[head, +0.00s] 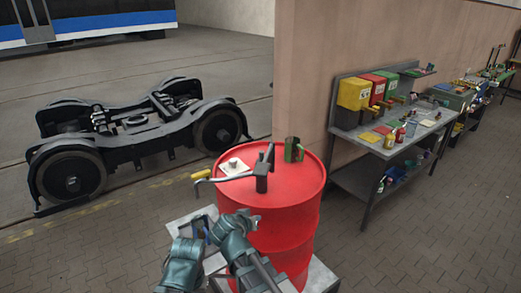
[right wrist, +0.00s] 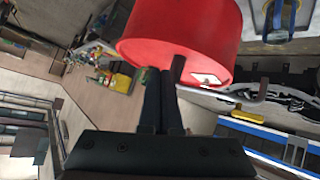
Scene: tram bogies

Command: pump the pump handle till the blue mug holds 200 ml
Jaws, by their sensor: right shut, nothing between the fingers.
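A yellow grip (head: 201,174), seemingly of the pump handle, shows beside the spout's end. A blue thing (head: 207,222), perhaps the blue mug, is largely hidden by my left gripper (head: 203,228), whose jaws are unclear. A blue form (right wrist: 281,14) also shows on a grey surface in the right wrist view. My right gripper (head: 248,217) is in front of the drum, below the pump. Its fingers (right wrist: 162,76) are shut and empty.
A green mug (head: 293,150) and a white card (head: 234,168) with a small object are on the drum top. A bogie (head: 140,130) stands behind left. A workbench (head: 400,140) with coloured bins is at right. The paved floor between drum and bench is clear.

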